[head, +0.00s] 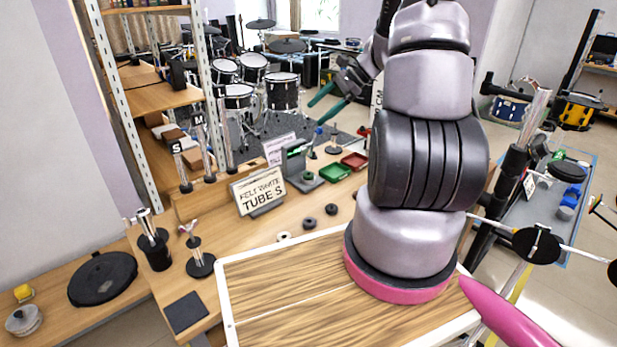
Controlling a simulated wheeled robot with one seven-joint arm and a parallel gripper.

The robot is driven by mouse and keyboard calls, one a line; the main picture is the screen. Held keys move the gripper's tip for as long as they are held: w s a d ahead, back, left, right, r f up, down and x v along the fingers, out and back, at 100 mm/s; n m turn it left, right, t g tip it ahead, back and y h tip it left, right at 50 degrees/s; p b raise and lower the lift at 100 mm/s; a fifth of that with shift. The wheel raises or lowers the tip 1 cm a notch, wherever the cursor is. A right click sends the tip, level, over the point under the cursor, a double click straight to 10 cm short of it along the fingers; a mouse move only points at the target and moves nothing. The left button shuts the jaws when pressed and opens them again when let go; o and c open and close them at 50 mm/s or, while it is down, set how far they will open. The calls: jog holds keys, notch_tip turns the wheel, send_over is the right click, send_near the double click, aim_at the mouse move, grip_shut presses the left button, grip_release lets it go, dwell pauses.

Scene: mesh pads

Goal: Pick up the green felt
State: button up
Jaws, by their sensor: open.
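My gripper (328,101) is in the upper middle of the head view, with its dark green fingers spread apart and nothing seen between them. It is raised and appears above the table's far side. I cannot single out the green felt with certainty. A small green spot (307,175) shows at the base of a grey stand (295,160), but it is too small to identify. A green tray (335,173) sits right of the stand, apart from my gripper. Several small felt-like rings lie nearer on the table, including a dark one (309,224) and a pale one (284,237).
A red tray (355,160) is beside the green one. Labelled upright tubes (206,147) and a black cup (156,250) stand at left. My arm hides the table's right part. Drums (240,95) are behind.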

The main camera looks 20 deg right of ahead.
jog(key=w+d+f+m+t+y, duration=0.15)
jog(key=d+f+m, duration=0.3)
jog(key=f, duration=0.45)
jog(key=m+t, duration=0.3)
jog(key=m, duration=0.1)
send_near(311, 174)
jog(key=shift+w+a+f+g, duration=0.15)
jog(key=shift+w+a+f, duration=0.2)
jog(key=shift+w, duration=0.2)
jog(key=shift+w+a+f+g, duration=0.1)
jog(key=shift+w+a+f, duration=0.15)
jog(key=shift+w+a, duration=0.25)
jog(key=x, duration=0.4)
jog(key=shift+s+a, duration=0.2)
jog(key=shift+a, duration=0.1)
jog(key=shift+w+a+f, duration=0.25)
jog(key=shift+w+a, duration=0.1)
jog(key=shift+a, duration=0.05)
grip_shut()
